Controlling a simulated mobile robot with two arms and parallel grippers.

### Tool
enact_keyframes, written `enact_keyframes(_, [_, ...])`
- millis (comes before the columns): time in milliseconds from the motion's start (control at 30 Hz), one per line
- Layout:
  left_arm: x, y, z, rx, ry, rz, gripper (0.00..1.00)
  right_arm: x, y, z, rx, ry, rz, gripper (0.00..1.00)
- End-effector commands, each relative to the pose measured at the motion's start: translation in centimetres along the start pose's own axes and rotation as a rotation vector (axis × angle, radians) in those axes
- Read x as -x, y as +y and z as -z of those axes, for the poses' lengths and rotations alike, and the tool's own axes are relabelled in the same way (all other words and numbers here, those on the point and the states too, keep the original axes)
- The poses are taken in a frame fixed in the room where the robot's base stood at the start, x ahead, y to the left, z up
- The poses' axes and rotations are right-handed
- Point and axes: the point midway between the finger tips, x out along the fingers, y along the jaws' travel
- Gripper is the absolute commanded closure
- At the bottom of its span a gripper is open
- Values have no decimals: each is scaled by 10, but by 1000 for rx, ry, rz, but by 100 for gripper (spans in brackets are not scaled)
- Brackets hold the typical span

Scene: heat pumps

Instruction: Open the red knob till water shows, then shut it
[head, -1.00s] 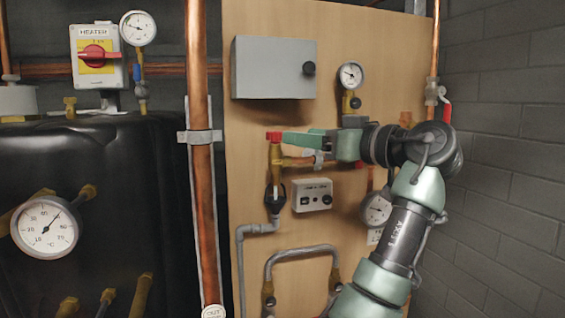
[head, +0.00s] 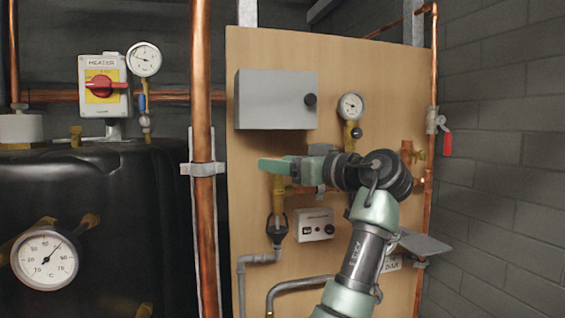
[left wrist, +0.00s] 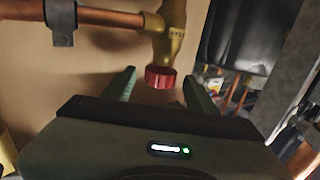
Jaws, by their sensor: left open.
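The brass valve (head: 278,190) stands on the wooden board in the head view. Its red knob is hidden there behind the fingers of my left gripper (head: 263,164). In the left wrist view the red knob (left wrist: 160,77) sits at the end of the brass valve body (left wrist: 168,38). It is between the two green fingers of my left gripper (left wrist: 158,80), which is open. A small gap shows on each side of the knob. My right gripper is not in view.
A copper pipe (head: 202,120) runs upright left of the valve. A grey box (head: 276,99) is above my gripper, and a gauge (head: 350,106) is above my wrist. A control box (head: 313,225) is below. A flat grey shape (head: 425,245) juts out at right, unclear what.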

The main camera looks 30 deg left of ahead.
Motion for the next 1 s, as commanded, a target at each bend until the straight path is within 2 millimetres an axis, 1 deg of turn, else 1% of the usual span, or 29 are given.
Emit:
enact_keyframes(33, [0,0,0,0,0,0,43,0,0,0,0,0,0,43])
enact_keyframes(67, [0,0,0,0,0,0,45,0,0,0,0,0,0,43])
enact_keyframes(100, [0,0,0,0,0,0,56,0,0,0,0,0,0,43])
enact_keyframes(167, [0,0,0,0,0,0,73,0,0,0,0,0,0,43])
enact_keyframes(200, [0,0,0,0,0,0,84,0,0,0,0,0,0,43])
enact_keyframes(267, [0,0,0,0,0,0,100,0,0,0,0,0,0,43])
enact_keyframes(433, [0,0,-1,0,0,-6,100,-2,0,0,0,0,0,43])
enact_keyframes(567, [1,0,-2,2,0,-32,100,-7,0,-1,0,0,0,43])
enact_keyframes(767, [1,-3,-5,6,1,-129,100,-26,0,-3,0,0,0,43])
enact_keyframes(1000, [0,-6,-5,9,1,-330,100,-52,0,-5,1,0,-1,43])
